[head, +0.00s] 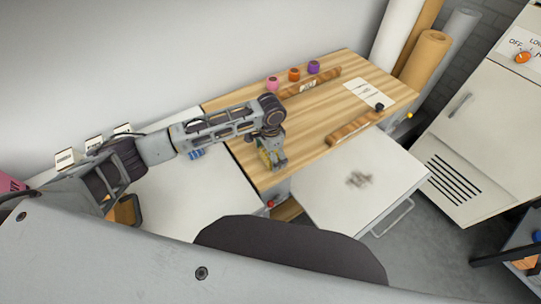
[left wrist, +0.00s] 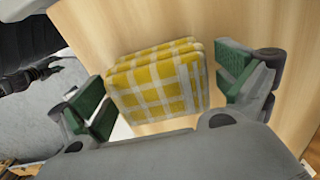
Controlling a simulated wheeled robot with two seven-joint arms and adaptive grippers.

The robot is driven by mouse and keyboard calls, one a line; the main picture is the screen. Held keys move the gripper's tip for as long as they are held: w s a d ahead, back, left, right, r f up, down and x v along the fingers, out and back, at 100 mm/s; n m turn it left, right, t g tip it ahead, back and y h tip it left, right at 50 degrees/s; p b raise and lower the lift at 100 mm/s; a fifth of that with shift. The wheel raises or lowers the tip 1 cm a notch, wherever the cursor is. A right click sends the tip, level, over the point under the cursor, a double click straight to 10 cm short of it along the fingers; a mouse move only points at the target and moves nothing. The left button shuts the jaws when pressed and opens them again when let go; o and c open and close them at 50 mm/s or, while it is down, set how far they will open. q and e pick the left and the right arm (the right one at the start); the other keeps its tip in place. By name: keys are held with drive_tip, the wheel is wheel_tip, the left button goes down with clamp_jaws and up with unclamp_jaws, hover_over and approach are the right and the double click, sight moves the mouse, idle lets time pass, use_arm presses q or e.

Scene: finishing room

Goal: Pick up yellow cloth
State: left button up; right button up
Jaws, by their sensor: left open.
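The yellow cloth (left wrist: 155,85) is a folded yellow-and-white checked bundle. In the left wrist view it sits on the wooden surface between the two green-padded fingers of my left gripper (left wrist: 165,95). The left finger is close to its edge, and a small gap shows on the right; I cannot tell whether either touches. In the head view my left gripper (head: 271,165) points down at the near left part of the wooden worktop, and only a bit of yellow shows there, mostly hidden by the gripper. My right gripper is not in view.
The wooden worktop (head: 315,115) holds pink (head: 273,83), orange (head: 294,74) and purple (head: 313,67) items at the back, wooden bars and a paper sheet (head: 368,92). A pale panel with a dark smudge (head: 400,175) lies to the right. White cabinet (head: 490,130) stands beyond.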

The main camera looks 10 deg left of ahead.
use_arm(q)
drive_tip(key=c, duration=1)
drive_tip(key=shift+r, duration=0.1)
drive_tip(key=shift+r, duration=4.95)
drive_tip(key=o, duration=0.3)
drive_tip(key=shift+f, duration=0.1)
drive_tip(key=shift+c, duration=0.9)
